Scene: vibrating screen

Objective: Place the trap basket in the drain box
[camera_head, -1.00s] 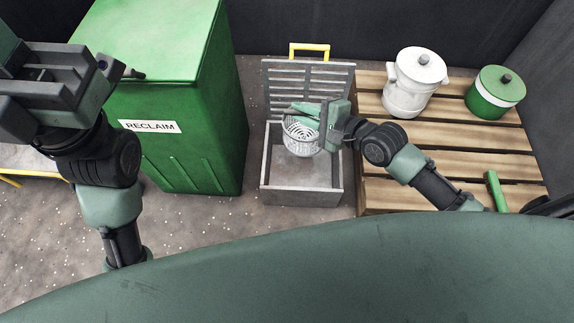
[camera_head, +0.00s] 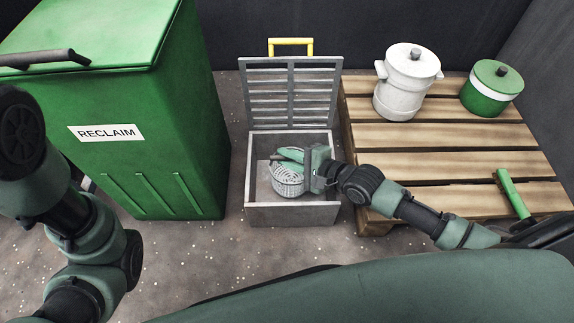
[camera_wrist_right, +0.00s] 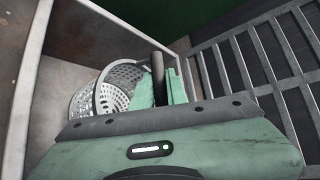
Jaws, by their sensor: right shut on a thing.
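The trap basket (camera_head: 287,181) is a light grey perforated cup. My right gripper (camera_head: 291,158) is shut on it and holds it inside the drain box (camera_head: 293,214), a grey open-topped box. The basket also shows in the right wrist view (camera_wrist_right: 117,90), with the green fingers (camera_wrist_right: 162,85) at a dark upright handle part beside it. Whether the basket touches the box floor, I cannot tell. The box's slatted grate lid (camera_head: 291,92) stands open at the back, with a yellow handle on top. My left gripper is out of view; only its arm shows at the left.
A tall green RECLAIM bin (camera_head: 160,130) stands close to the left of the box. A wooden pallet (camera_head: 400,136) at the right carries a white lidded pot (camera_head: 405,85), a green-and-white canister (camera_head: 491,90) and a green-handled tool (camera_head: 513,194).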

